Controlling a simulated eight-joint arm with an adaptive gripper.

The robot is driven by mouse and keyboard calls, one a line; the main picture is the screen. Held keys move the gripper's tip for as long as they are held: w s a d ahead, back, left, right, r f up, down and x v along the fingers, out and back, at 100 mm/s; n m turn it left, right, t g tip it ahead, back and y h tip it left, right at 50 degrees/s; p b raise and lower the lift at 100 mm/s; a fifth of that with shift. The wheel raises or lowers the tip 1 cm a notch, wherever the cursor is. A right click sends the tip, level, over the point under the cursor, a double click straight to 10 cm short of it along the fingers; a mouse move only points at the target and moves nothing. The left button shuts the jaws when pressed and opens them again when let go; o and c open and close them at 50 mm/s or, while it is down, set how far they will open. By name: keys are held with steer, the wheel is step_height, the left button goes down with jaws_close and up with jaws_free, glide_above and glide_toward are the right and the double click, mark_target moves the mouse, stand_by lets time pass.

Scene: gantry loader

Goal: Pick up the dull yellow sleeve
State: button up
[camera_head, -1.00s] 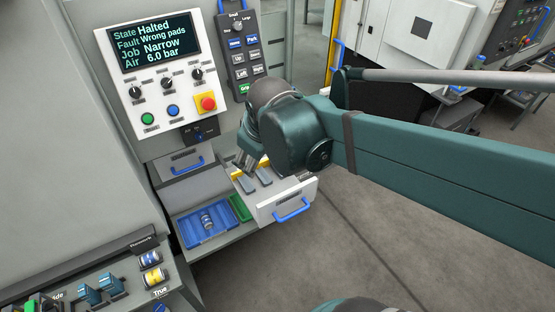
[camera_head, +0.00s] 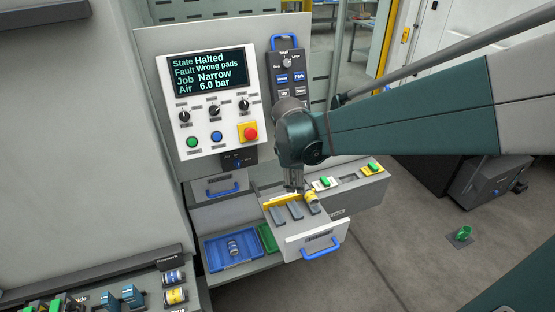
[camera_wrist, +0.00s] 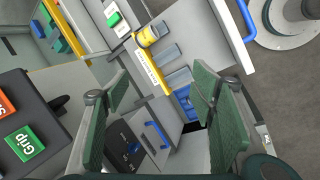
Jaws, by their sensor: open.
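A yellow sleeve (camera_head: 311,201) with a pale band lies in the open drawer (camera_head: 318,240), near its right side. It also shows in the wrist view (camera_wrist: 150,34), beside several grey bars. My gripper (camera_head: 294,186) is above the back of the drawer, just left of the sleeve in the head view. In the wrist view my gripper (camera_wrist: 160,80) is open, its two green pads wide apart with nothing held between them. The sleeve lies beyond the fingertips and apart from them. Another yellow sleeve (camera_head: 176,296) is on the rework stand at lower left.
A control panel (camera_head: 208,105) reads Halted, Wrong pads. A ledge with green pieces (camera_head: 324,183) is right of the drawer. A green item (camera_head: 463,234) lies on the floor.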

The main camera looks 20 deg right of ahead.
mark_target(312, 194)
steer(key=w+d+f+n+g+h, duration=0.1)
steer(key=w+d+f+n, duration=0.2)
steer(key=f, duration=0.4)
steer(key=w+d+f+n+g, duration=0.1)
steer(key=w+d+f+n, duration=0.2)
steer(key=w+d+f, duration=0.2)
steer(key=shift+w+f+n+g+h, duration=0.35)
steer(key=shift+f+n+g+h, duration=0.05)
steer(key=shift+f, duration=0.7)
steer(key=shift+d, duration=0.15)
steer(key=shift+x, duration=1.3)
steer(key=shift+x, duration=2.55)
steer(key=shift+c, duration=0.5)
steer(key=c, duration=1)
